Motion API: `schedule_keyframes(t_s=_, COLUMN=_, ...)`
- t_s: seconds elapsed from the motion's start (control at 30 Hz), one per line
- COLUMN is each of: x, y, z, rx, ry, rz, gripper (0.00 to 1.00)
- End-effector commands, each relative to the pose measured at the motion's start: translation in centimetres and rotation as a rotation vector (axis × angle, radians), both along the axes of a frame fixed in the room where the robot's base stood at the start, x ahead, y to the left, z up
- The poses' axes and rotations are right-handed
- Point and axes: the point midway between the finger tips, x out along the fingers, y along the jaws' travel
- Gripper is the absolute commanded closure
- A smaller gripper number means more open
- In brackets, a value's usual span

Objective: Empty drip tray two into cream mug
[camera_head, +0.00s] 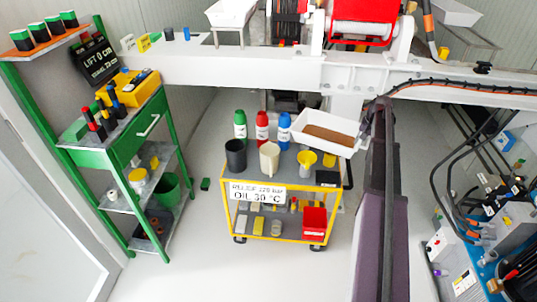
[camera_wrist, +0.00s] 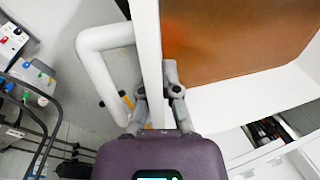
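A white drip tray (camera_head: 297,121) holding brown liquid is at the back right of the cart top in the head view, seemingly raised above it. No number shows on it. In the wrist view the tray (camera_wrist: 207,91) fills the upper right, with liquid inside. My gripper (camera_wrist: 157,90) has one finger on each side of its white wall and appears shut on it. The fingertips are hard to make out in the head view. The cream mug (camera_head: 269,160) stands upright on the cart, left of and nearer than the tray, apart from it.
The yellow cart (camera_head: 283,186) also carries a dark mug (camera_head: 235,155), a yellow mug (camera_head: 306,161) and green, red and blue bottles (camera_head: 262,127). Other white trays (camera_head: 230,12) sit higher up. A green shelf (camera_head: 90,150) stands left; hoses and machinery lie right.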

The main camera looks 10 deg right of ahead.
Motion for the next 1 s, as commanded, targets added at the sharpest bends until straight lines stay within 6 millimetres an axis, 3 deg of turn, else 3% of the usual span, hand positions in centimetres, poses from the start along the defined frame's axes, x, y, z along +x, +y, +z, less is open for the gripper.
schedule_keyframes(t_s=0.47, x=-0.1, y=-0.7, z=-0.3, rx=0.002, ry=-0.001, rz=-0.016, gripper=1.0)
schedule_keyframes(t_s=1.0, x=0.1, y=1.4, z=3.8, rx=-0.193, ry=0.024, rz=-0.015, gripper=1.0)
